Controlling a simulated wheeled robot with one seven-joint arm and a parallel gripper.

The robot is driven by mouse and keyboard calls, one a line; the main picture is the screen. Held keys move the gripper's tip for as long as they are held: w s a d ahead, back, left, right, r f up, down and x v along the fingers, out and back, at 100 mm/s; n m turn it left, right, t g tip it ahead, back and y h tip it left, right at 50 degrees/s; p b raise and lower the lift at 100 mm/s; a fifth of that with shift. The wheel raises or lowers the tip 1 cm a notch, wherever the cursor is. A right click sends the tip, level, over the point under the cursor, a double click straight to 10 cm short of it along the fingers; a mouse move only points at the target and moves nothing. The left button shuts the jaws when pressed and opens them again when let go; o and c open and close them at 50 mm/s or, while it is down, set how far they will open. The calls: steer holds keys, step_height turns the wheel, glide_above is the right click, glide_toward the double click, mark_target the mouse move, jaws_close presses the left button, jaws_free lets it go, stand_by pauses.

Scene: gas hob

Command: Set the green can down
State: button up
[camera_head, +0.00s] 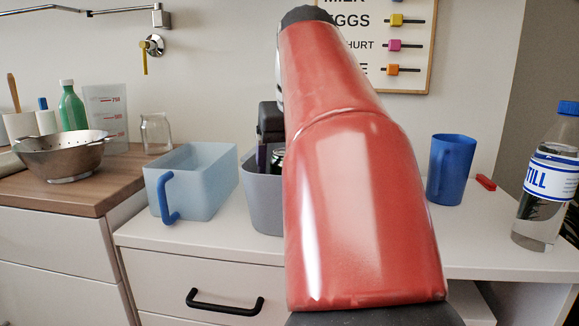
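The green can (277,159) shows only as a small dark-and-green sliver inside the grey bin (262,200), beside my red arm. My gripper (263,155) is mostly hidden behind my arm; its dark body reaches down over the bin, with a dark purplish finger-like part at the left of the can. I cannot see the other fingertip, nor whether the gripper holds the can. The can's base and the bin's right part are hidden.
A pale blue bin (205,183) with a blue handle stands left of the grey bin. A blue cup (450,169), a small red item (486,182) and a water bottle (548,185) stand on the right. A colander (62,157) and glass jar (156,133) are on the wooden counter.

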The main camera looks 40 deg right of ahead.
steer(key=p+v, duration=0.2)
steer(key=v, duration=0.7)
steer(key=shift+r+p, duration=0.2)
steer(key=shift+p, duration=0.2)
